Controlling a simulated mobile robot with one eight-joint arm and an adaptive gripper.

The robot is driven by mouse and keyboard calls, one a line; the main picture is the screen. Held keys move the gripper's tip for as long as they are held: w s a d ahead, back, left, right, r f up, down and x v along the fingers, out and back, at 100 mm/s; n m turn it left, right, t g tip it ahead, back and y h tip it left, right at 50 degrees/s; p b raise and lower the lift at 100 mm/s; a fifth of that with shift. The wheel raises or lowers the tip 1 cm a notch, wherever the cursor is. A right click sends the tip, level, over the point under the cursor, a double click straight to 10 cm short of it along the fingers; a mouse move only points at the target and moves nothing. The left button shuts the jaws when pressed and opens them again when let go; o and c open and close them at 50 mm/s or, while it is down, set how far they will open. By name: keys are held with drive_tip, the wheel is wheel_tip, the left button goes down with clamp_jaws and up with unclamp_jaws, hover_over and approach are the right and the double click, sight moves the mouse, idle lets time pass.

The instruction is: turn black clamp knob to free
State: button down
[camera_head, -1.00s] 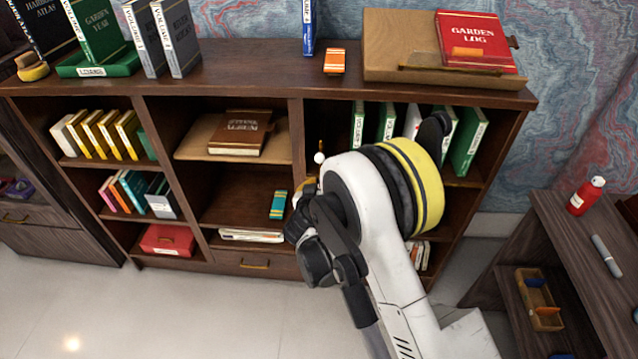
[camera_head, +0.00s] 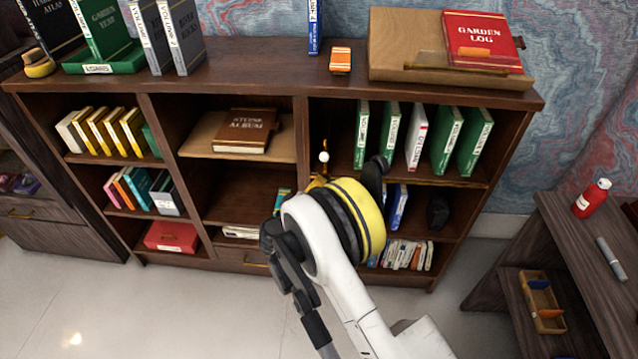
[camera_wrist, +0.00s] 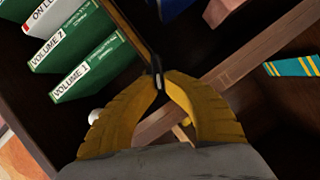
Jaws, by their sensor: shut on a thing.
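My gripper (camera_wrist: 160,92) shows in the wrist view with its two yellow fingers brought together at the tips. Between the tips is a small dark piece with a pale end, which looks like the black clamp knob (camera_wrist: 157,68). It sits at the end of a thin brass-edged rail (camera_wrist: 128,32). Most of the knob is hidden by the fingers, so its turn position cannot be told. In the head view my arm hides the knob and nearly all of the gripper. A white ball on a brass post (camera_head: 323,157) stands close by; it also shows beside the left finger in the wrist view (camera_wrist: 96,115).
Green volumes (camera_head: 447,140) and a white one stand on the shelf to the right. Below are small books (camera_head: 405,254) and a dark object (camera_head: 437,212). A wooden upright (camera_wrist: 225,85) runs close to the fingers. A side table (camera_head: 570,225) stands at right.

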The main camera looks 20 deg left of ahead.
drive_tip(key=shift+w+a+f+n+t+h, duration=0.15)
drive_tip(key=shift+n+t, duration=0.15)
drive_tip(key=shift+n, duration=0.35)
drive_tip(key=shift+d+n+t+h, duration=0.15)
drive_tip(key=shift+n+t, duration=0.15)
drive_tip(key=shift+n, duration=0.35)
drive_tip(key=shift+a, duration=0.1)
drive_tip(key=c, duration=1.6)
unclamp_jaws()
drive_tip(key=shift+o, duration=0.6)
drive_tip(key=shift+w+f, duration=0.1)
drive_tip(key=shift+f, duration=0.05)
drive_tip(key=s+a, duration=0.1)
drive_tip(key=s, duration=1.1)
drive_tip(key=shift+a+r, duration=0.4)
